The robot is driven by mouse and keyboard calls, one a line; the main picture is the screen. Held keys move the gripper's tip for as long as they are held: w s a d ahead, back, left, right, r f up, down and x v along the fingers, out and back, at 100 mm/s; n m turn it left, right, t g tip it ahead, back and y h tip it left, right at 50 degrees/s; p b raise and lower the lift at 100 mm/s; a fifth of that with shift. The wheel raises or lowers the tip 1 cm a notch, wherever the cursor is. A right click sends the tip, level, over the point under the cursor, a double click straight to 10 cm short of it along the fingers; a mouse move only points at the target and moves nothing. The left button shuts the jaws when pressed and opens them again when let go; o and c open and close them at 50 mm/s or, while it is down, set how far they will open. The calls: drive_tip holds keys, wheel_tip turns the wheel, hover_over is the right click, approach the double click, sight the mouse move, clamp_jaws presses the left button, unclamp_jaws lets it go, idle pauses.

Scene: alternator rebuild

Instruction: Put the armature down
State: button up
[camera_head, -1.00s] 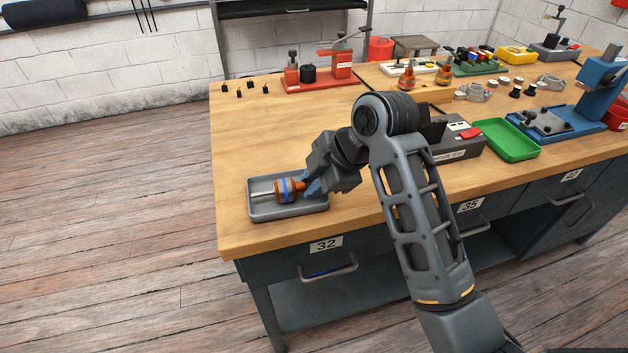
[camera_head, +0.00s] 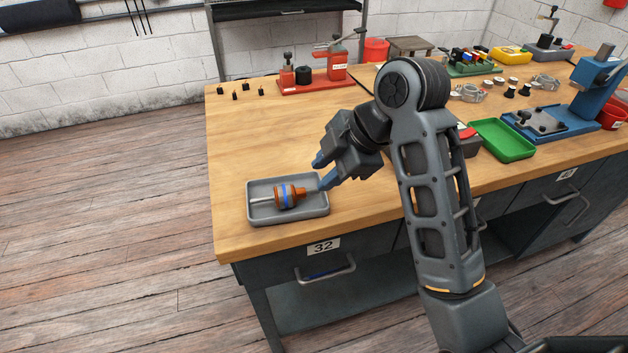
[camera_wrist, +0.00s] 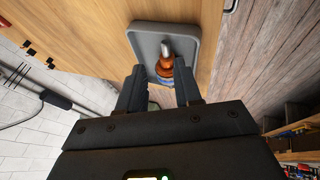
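The armature (camera_head: 284,196) lies on its side in the grey tray (camera_head: 261,219) at the near left corner of the bench. It has a copper-coloured body with a blue band and a silver shaft pointing left. My gripper (camera_head: 319,174) is open, just right of and above the armature's right end, with its fingers apart and nothing between them in the head view. In the wrist view the armature (camera_wrist: 166,68) and tray (camera_wrist: 141,37) show beyond my gripper (camera_wrist: 160,88). The fingers hide part of the tray there.
A green tray (camera_head: 503,141) and a blue press (camera_head: 560,125) stand on the right of the bench. A red tool stand (camera_head: 318,84) and several small black parts (camera_head: 247,91) are at the back. The bench (camera_head: 240,140) is clear between them and the grey tray.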

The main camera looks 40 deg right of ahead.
drive_tip(key=p+v, duration=0.3)
drive_tip(key=v, duration=0.3)
drive_tip(key=shift+p, duration=0.35)
drive_tip(key=shift+w+r, duration=0.1)
drive_tip(key=s+a+f+m+t+h, duration=0.1)
drive_tip(key=s+a+f+m+t, duration=0.1)
drive_tip(key=s+a+f+m, duration=0.3)
drive_tip(key=s+a+f+m+t+h, duration=0.1)
drive_tip(key=s+a+f+m+t, duration=0.1)
drive_tip(key=s+f+m, duration=0.35)
drive_tip(key=s+r+m+t, duration=0.2)
drive_tip(key=s+r, duration=0.1)
drive_tip(key=s, duration=0.8)
drive_tip(key=s+r+m+t, duration=0.2)
drive_tip(key=s+r+t, duration=0.1)
drive_tip(key=s, duration=0.7)
drive_tip(key=shift+s+r+h, duration=0.35)
drive_tip(key=shift+r+h, duration=0.05)
drive_tip(key=shift+r, duration=0.45)
drive_tip(key=shift+a, duration=0.15)
